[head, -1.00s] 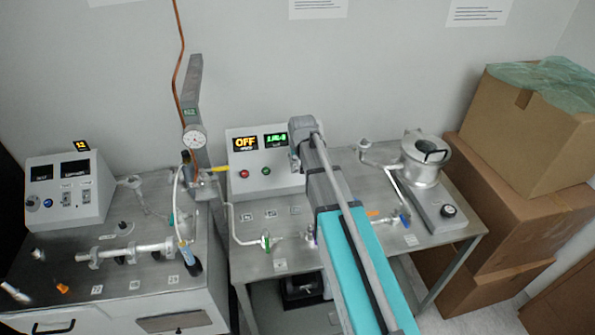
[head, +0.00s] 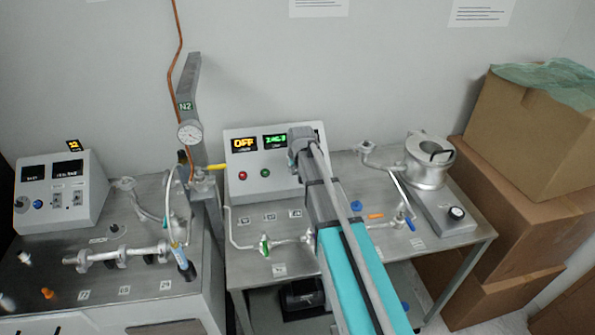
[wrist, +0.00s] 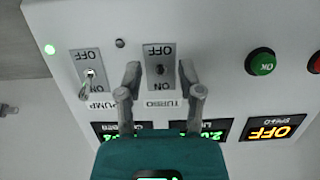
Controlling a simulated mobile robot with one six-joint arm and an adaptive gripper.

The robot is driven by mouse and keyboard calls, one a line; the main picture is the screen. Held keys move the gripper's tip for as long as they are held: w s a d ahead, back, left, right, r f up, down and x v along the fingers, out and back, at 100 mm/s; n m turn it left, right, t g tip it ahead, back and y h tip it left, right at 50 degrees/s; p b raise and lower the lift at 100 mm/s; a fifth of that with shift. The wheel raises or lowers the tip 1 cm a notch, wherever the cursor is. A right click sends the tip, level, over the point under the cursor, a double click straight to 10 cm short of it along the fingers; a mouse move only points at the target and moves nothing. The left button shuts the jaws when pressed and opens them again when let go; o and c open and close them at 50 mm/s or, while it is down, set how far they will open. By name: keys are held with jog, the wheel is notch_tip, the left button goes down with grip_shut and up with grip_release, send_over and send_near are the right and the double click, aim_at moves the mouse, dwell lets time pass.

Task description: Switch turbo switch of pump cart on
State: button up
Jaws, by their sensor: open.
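The turbo switch (wrist: 160,68) is a dark toggle on a grey plate marked OFF and ON, above the TURBO label in the upside-down wrist view. Its lever looks short and its position is hard to tell. My gripper (wrist: 160,72) is open, with one finger on each side of the turbo plate and nothing held. Contact with the panel cannot be told. The control box (head: 245,190) stands on the middle table, its orange display (head: 243,143) reading OFF. In the head view my arm hides the switches and my fingers.
The pump switch (wrist: 90,76) is beside my finger, its lever tipped toward ON, with a lit green lamp (wrist: 49,49) nearby. A green button (wrist: 261,62) is on the other side. Pipework and a metal vessel (head: 429,165) stand right of my arm; cardboard boxes (head: 530,125) are beyond.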

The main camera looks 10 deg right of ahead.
dwell(0.3)
grip_shut()
jog(key=shift+d, duration=0.15)
jog(key=shift+w, duration=0.1)
